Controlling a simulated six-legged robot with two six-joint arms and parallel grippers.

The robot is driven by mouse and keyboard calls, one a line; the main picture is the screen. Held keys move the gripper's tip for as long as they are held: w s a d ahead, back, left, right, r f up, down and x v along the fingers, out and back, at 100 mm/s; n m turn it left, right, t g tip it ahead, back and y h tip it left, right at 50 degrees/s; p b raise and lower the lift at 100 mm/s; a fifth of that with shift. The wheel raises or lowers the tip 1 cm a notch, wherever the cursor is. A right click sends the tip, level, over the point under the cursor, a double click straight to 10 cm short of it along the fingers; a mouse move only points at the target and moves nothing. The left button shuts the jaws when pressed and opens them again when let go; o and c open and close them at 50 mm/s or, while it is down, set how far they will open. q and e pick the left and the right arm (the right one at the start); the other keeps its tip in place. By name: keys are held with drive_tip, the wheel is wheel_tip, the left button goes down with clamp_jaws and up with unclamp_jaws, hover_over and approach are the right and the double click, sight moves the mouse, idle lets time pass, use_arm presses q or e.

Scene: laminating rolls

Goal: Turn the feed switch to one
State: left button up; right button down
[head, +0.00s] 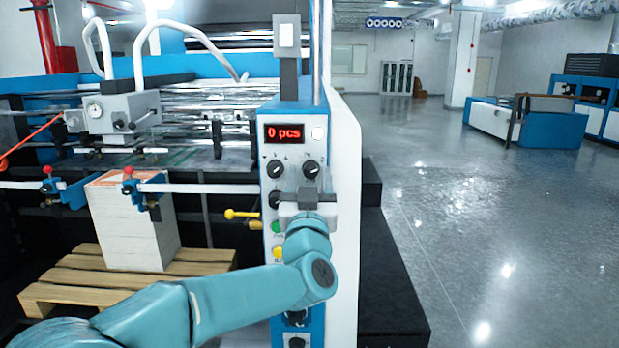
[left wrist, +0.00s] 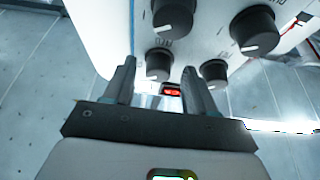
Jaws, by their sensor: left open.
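The blue and white control panel (head: 320,130) has a red "0 pcs" display (head: 284,133). Below it are two black rotary knobs, one at left (head: 275,169) and one at right (head: 311,169). A third knob (head: 274,200) is partly visible lower left. I cannot read which is the feed switch. My left gripper (head: 310,196) is in front of the panel, just below the right knob. In the left wrist view my open left gripper (left wrist: 158,78) has several black knobs beyond its fingers, including a lower-left knob (left wrist: 158,65) and a lower-right knob (left wrist: 214,72). Contact is unclear.
Green (head: 276,227) and yellow (head: 278,252) buttons sit lower on the panel, beside my arm. A yellow-knobbed lever (head: 230,214) sticks out to the left. A paper stack (head: 135,230) stands on a wooden pallet (head: 70,285). The floor at right is open.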

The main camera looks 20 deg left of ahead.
use_arm(q)
drive_tip(key=shift+w+f, duration=0.1)
drive_tip(key=shift+c, duration=0.6)
clamp_jaws()
